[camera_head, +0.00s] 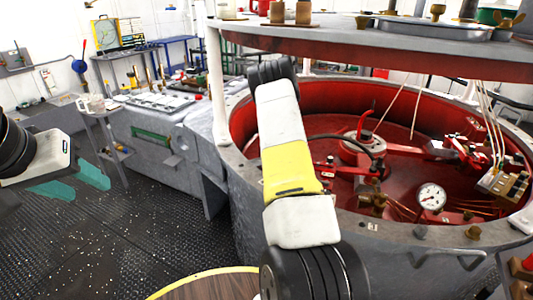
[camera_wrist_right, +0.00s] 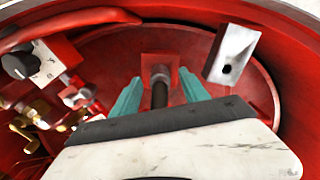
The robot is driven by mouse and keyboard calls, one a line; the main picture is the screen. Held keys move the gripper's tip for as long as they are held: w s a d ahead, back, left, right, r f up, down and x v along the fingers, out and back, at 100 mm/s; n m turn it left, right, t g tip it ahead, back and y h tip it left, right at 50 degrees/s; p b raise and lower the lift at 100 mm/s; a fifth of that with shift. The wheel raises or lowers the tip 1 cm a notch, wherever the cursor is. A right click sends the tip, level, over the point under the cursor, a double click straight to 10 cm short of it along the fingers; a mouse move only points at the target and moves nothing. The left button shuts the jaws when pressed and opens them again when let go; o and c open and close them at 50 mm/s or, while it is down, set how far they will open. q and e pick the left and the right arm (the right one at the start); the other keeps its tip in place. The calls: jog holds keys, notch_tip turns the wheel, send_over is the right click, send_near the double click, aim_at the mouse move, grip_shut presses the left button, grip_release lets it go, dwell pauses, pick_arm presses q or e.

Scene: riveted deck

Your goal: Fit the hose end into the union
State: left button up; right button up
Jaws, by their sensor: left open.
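My left gripper (camera_head: 91,188) is open and empty over the dark floor at the left, far from the red drum. My right gripper shows in the right wrist view (camera_wrist_right: 160,82), with its teal fingers apart. A dark cylinder with a grey collar (camera_wrist_right: 160,92) stands between the fingers, with red gaps on both sides. It may be the hose end or a fitting; I cannot tell which. A grey block with a dark round hole (camera_wrist_right: 231,53), possibly the union, lies to its right, apart from the fingers. A black curved hose (camera_head: 350,138) shows inside the drum in the head view.
The drum's grey rim (camera_head: 400,232) surrounds red fittings and a round gauge (camera_head: 431,197). A grey shelf (camera_head: 380,52) hangs over the drum. In the wrist view, a black knob (camera_wrist_right: 18,65) and brass fittings (camera_wrist_right: 40,112) crowd the left. Open floor (camera_head: 100,235) lies at the left.

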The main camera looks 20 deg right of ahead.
notch_tip(320, 180, up, 8)
jog(key=shift+f, duration=0.1)
dwell(0.4)
jog(key=shift+s, duration=0.1)
